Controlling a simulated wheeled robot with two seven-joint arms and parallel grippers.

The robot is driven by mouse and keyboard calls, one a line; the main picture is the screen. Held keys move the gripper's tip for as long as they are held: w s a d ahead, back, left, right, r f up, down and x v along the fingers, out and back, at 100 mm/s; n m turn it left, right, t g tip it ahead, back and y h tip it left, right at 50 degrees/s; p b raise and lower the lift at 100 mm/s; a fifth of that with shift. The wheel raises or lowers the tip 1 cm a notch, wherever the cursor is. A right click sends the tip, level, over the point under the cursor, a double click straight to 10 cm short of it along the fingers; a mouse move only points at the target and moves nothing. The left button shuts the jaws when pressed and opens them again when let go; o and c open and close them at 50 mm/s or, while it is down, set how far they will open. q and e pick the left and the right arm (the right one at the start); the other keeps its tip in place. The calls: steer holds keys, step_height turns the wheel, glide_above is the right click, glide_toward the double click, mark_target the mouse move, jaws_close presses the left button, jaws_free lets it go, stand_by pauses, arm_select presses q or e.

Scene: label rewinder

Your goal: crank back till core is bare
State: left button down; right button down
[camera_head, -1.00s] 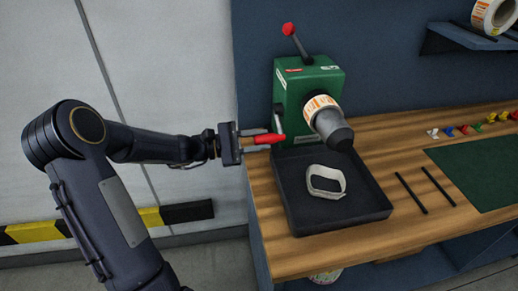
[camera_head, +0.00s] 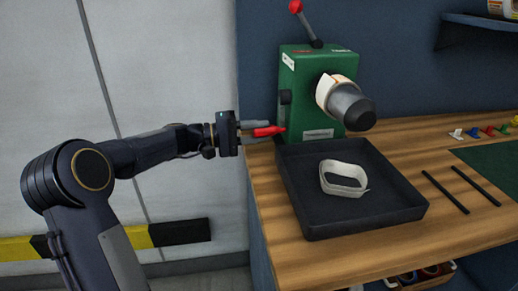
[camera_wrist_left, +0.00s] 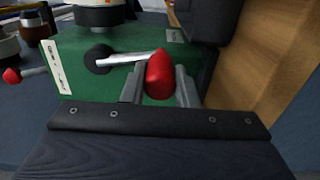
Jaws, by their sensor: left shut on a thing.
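The green rewinder (camera_head: 305,62) stands at the back of the bench. A grey cone-ended core (camera_head: 350,105) sticks out of its front, with a narrow white band showing a little orange print (camera_head: 328,92) around it. My left gripper (camera_head: 264,130) is shut on the red crank handle (camera_head: 268,131) at the machine's left side. In the left wrist view the red handle (camera_wrist_left: 159,74) sits between the two fingers, and a metal crank arm (camera_wrist_left: 125,58) runs left to a dark hub (camera_wrist_left: 97,59). My right gripper is out of view.
A dark tray (camera_head: 300,212) in front of the rewinder holds a loose white strip loop (camera_head: 343,180). Two black rods (camera_head: 446,192) lie right of it. A red-knobbed lever (camera_head: 296,7) rises from the machine's top. Small coloured pieces (camera_head: 488,131) sit farther right.

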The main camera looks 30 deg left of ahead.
arm_select(q)
steer(key=w+a+m+b, duration=0.1)
steer(key=m+b, duration=0.1)
steer(key=w+m+b, duration=0.1)
steer(key=b, duration=0.1)
steer(key=shift+w+a+f+m, duration=0.15)
steer(key=shift+a+f+m, duration=0.2)
steer(key=shift+a+m, duration=0.05)
steer(key=shift+w+a+r+m+b, duration=0.35)
steer(key=shift+w+m+b, duration=0.3)
steer(key=shift+m, duration=0.25)
steer(key=shift+w+a+r+m+b, duration=0.2)
steer(key=shift+w+a+m+b, duration=0.15)
steer(key=shift+m, duration=0.25)
steer(key=shift+w+a+r+m+b, duration=0.2)
steer(key=shift+m+b, duration=0.1)
steer(key=shift+m, duration=0.3)
steer(key=shift+w+a+r+m+b, duration=0.2)
steer(key=shift+w+a+r+m, duration=0.15)
steer(key=shift+m, duration=0.35)
steer(key=shift+w+a+r+m+b, duration=0.1)
steer(key=shift+w+r+m+b, duration=0.15)
steer(key=shift+r+m, duration=0.35)
steer(key=shift+f, duration=0.1)
steer(key=c, duration=1.1)
jaws_free()
steer(key=shift+a, duration=0.1)
